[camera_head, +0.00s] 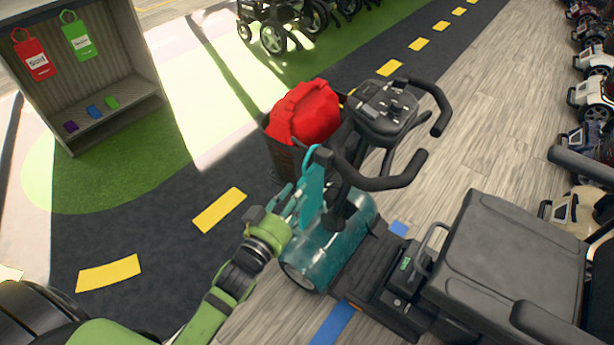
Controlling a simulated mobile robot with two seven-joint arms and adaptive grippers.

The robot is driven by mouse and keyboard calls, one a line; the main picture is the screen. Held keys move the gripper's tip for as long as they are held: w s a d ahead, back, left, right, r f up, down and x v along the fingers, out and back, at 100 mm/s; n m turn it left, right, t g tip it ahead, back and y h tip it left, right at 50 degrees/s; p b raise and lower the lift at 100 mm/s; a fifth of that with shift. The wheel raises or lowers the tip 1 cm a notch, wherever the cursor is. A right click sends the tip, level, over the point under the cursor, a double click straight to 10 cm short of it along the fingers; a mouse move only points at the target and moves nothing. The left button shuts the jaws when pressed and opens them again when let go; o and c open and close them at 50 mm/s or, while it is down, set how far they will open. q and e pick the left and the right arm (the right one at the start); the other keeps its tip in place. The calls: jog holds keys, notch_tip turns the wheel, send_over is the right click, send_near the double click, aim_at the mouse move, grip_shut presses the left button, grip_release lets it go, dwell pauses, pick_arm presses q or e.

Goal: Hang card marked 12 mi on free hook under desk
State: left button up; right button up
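A teal card (313,180) with a loop at its top is upright beside the scooter's steering column; no marking can be read on it. My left gripper (294,203) is at the card's lower left edge, its fingers seeming to touch or overlap it. I cannot tell whether they are closed on it, or whether the loop is around a part of the scooter. The grey desk-like unit (130,88) stands at upper left. A red card (34,58) and a green card (79,39) hang inside it. A free hook cannot be made out. My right gripper is out of view.
A mobility scooter (500,255) with black handlebars stands right of my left gripper. A dark bin (283,158) with red cloth (305,112) is behind the card. Small purple, blue and green items lie on the unit's low ledge (128,118). Open floor lies between unit and scooter.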

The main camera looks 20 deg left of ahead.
aim_at(312, 173)
pick_arm(q)
jog(key=w, duration=0.3)
jog(key=w+d, duration=0.1)
jog(key=w, duration=0.5)
jog(key=shift+w+d, duration=0.25)
jog(key=shift+d, duration=0.1)
jog(key=c, duration=0.6)
grip_shut()
